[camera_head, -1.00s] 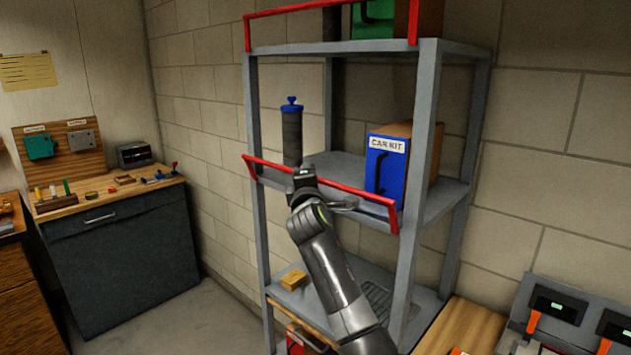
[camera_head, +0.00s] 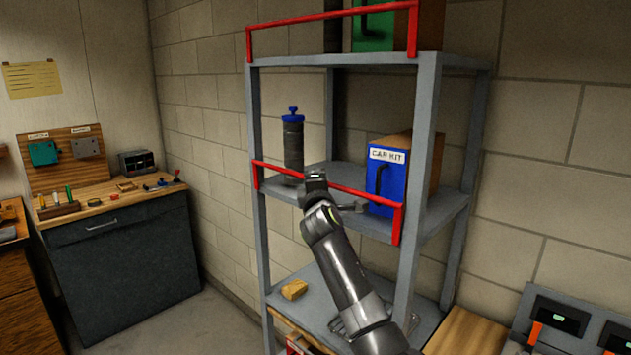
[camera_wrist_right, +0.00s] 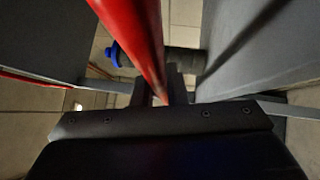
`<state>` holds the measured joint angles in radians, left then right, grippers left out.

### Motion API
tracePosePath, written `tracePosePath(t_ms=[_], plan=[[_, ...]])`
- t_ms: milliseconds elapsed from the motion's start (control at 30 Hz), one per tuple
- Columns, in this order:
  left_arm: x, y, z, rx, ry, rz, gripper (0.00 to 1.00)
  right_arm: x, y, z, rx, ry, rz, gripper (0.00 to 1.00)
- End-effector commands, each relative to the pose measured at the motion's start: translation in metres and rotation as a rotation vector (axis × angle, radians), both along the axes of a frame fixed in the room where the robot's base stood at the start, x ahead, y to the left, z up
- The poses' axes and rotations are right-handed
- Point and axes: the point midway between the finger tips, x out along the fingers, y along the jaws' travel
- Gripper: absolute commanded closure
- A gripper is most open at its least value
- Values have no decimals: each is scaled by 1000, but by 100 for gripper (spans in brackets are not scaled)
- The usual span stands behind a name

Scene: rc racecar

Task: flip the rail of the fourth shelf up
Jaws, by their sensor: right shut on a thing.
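The red rail (camera_head: 378,199) runs along the front of the middle shelf (camera_head: 345,222) in the head view. Its long bar stands above the shelf's front edge, with short end arms reaching down to the posts. My right gripper (camera_head: 312,182) is shut on this bar, left of its middle. In the right wrist view the rail (camera_wrist_right: 135,35) runs down to the fingers (camera_wrist_right: 160,88), which partly hide it. My left gripper is not in view.
A dark blue-capped cylinder (camera_head: 293,142) and a blue CAR KIT box (camera_head: 386,178) stand on this shelf behind the rail. The top shelf has a raised red rail (camera_head: 330,16). A yellow block (camera_head: 294,289) lies on the shelf below. A workbench (camera_head: 120,262) stands at left.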

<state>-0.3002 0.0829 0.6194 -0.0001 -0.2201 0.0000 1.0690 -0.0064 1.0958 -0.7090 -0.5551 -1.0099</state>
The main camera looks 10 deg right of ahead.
Motion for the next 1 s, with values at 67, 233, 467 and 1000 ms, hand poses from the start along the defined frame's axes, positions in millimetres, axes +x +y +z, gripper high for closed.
tracePosePath(t_ms=[67,233,467,1000], plan=[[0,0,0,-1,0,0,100,0,-1,-2,0,4,-2,100],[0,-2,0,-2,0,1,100,0,-1,-3,0,5,-2,84],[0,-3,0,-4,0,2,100,0,0,-2,0,3,-2,66],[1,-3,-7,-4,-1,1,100,-25,3,-7,2,1,-1,66]])
